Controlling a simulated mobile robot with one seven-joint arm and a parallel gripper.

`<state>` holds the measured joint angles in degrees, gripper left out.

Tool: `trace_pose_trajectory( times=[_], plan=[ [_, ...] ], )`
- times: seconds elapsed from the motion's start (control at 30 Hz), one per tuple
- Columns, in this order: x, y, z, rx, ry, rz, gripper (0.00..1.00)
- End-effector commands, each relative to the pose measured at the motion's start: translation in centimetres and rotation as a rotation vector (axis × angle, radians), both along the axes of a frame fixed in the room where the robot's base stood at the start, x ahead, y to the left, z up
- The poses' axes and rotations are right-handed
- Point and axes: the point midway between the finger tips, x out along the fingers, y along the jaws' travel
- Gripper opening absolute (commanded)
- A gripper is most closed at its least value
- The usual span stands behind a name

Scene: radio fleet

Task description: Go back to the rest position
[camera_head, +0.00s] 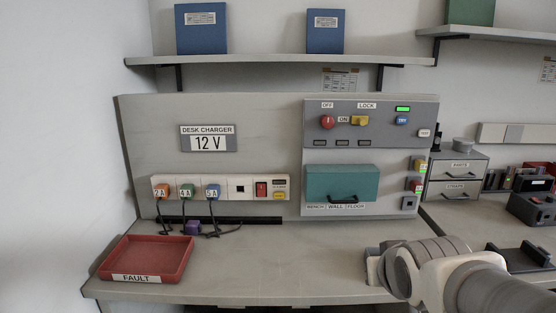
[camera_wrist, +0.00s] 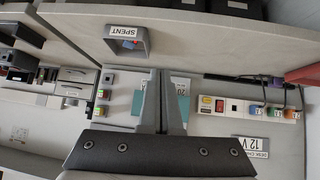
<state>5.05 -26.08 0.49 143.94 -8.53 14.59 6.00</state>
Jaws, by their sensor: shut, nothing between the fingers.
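My gripper (camera_wrist: 162,75) shows in the wrist view with its two fingers together and nothing between them. In the head view my arm comes in from the lower right, over the right front part of the desk (camera_head: 250,285); the fingers are hard to make out there. In the wrist view, which is turned round, the fingers overlap the picture of the teal cover (camera_wrist: 183,105). The cover also shows in the head view (camera_head: 330,180), closed, with a dark handle, on the grey control panel (camera_head: 312,150). I cannot tell any contact.
A red FAULT tray (camera_head: 150,258), looking empty, lies at the desk's left. A charger strip (camera_head: 222,194) holds orange, green and blue plugs with cables; a purple block (camera_head: 193,228) lies below. A SPENT bin (camera_wrist: 143,47) is near the desk edge. Drawers (camera_head: 458,172) stand right. Mid-desk is clear.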

Motion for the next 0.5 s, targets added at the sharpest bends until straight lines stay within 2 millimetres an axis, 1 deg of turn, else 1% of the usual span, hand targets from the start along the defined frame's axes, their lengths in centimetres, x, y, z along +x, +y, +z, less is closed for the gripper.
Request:
trace_pose_trajectory(
  times=[0.03, 0.1, 0.37, 0.4, 0.43, 0.5],
  plan=[
    [-1.6, 0.5, 0.4, 0.006, 0.036, 0.003, 0.0],
    [-3.9, 1.1, 0.4, 0.018, 0.1, 0.008, 0.0],
    [-12.5, 3.7, 0.5, 0.071, 0.322, 0.072, 0.0],
    [-13.0, 3.8, 2.0, 0.074, 0.338, 0.076, 0.0],
    [-12.8, 3.8, 3.1, 0.072, 0.338, 0.074, 0.0],
    [-12.8, 3.7, 4.7, 0.072, 0.338, 0.073, 0.0]
  ],
)
